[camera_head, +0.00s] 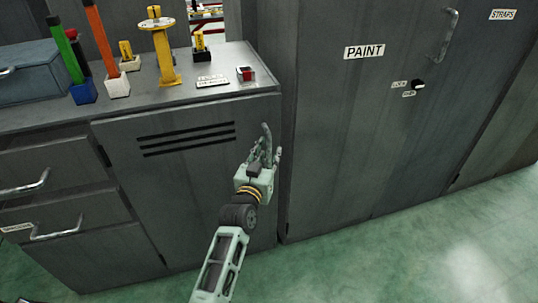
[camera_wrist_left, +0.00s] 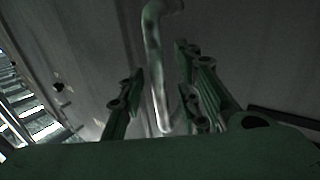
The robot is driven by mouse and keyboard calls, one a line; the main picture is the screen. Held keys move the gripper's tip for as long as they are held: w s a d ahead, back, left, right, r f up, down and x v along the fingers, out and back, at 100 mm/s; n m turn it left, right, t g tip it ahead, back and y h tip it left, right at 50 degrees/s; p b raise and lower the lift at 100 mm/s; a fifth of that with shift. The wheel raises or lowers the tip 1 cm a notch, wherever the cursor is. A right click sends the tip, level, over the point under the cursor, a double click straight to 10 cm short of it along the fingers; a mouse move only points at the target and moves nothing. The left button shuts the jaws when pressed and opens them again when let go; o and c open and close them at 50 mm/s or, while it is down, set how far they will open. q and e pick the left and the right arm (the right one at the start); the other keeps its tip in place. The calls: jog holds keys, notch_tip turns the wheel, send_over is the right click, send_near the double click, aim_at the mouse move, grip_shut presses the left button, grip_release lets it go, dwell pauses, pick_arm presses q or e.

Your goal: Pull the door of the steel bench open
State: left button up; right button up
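The steel bench's grey door (camera_head: 180,190) has three dark vent slots and looks shut in the head view. My left gripper (camera_head: 271,143) is in front of the door's right edge. In the left wrist view, a pale bar handle (camera_wrist_left: 155,65) runs down between the two spread fingers of my left gripper (camera_wrist_left: 158,100), with room on both sides. The gripper is open and not closed on the handle. In the head view my gripper hides this handle. My right gripper is not in view.
The bench top (camera_head: 140,112) carries a blue toolbox (camera_head: 40,75), coloured holders, a yellow stand (camera_head: 163,55) and a small red box (camera_head: 245,73). Drawers (camera_head: 65,185) are left of the door. A tall PAINT cabinet (camera_head: 345,120) stands close on the right. Green floor (camera_head: 400,250) is clear in front.

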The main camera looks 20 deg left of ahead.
pick_arm(q)
grip_shut()
dwell(0.3)
dwell(0.4)
